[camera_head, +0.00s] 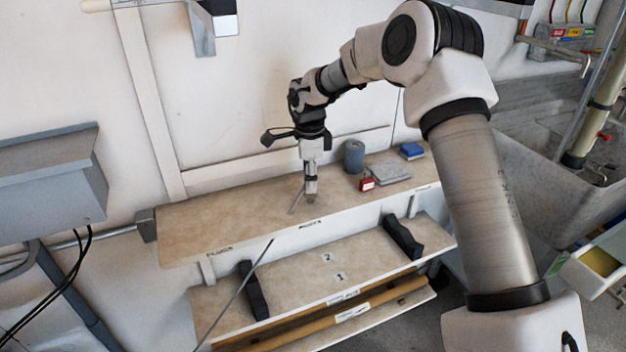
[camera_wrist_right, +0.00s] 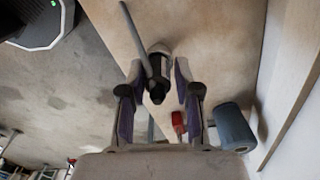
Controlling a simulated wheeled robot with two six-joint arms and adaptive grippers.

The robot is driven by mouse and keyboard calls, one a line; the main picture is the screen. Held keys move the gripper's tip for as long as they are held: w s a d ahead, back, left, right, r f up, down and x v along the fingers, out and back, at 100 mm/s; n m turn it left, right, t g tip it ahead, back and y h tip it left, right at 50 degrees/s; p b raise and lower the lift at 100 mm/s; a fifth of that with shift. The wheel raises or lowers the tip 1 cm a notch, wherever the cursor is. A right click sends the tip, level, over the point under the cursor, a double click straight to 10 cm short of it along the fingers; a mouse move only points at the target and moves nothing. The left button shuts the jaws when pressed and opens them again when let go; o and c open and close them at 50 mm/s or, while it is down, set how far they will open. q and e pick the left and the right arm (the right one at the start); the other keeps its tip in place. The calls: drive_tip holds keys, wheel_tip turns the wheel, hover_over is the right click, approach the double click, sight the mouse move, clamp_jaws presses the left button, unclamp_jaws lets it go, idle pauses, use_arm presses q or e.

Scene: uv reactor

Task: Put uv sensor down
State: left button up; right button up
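The UV sensor (camera_wrist_right: 157,78), a small dark and pale cylinder, is between the fingers of my right gripper (camera_wrist_right: 157,75) in the right wrist view. Gaps show between it and the purple finger pads, so the gripper looks open around it. In the head view, my right gripper (camera_head: 311,172) points down over the upper shelf (camera_head: 235,215), and the sensor (camera_head: 311,187) is small below it, close to the board. I cannot tell exact contact with the board. A thin grey rod (camera_wrist_right: 131,28) passes close beside the sensor. My left gripper is out of view.
On the upper shelf, a blue-grey cylinder (camera_head: 354,157), a red padlock-like item (camera_head: 367,184), a grey flat block (camera_head: 388,173) and a blue box (camera_head: 412,151) stand right of the gripper. The shelf's left part is clear. A lower shelf (camera_head: 300,280) holds black brackets.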

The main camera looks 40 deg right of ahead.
drive_tip(key=shift+s, duration=0.1)
wheel_tip(320, 180, up, 8)
drive_tip(key=shift+f+p, duration=0.15)
drive_tip(key=shift+p, duration=0.15)
idle(0.6)
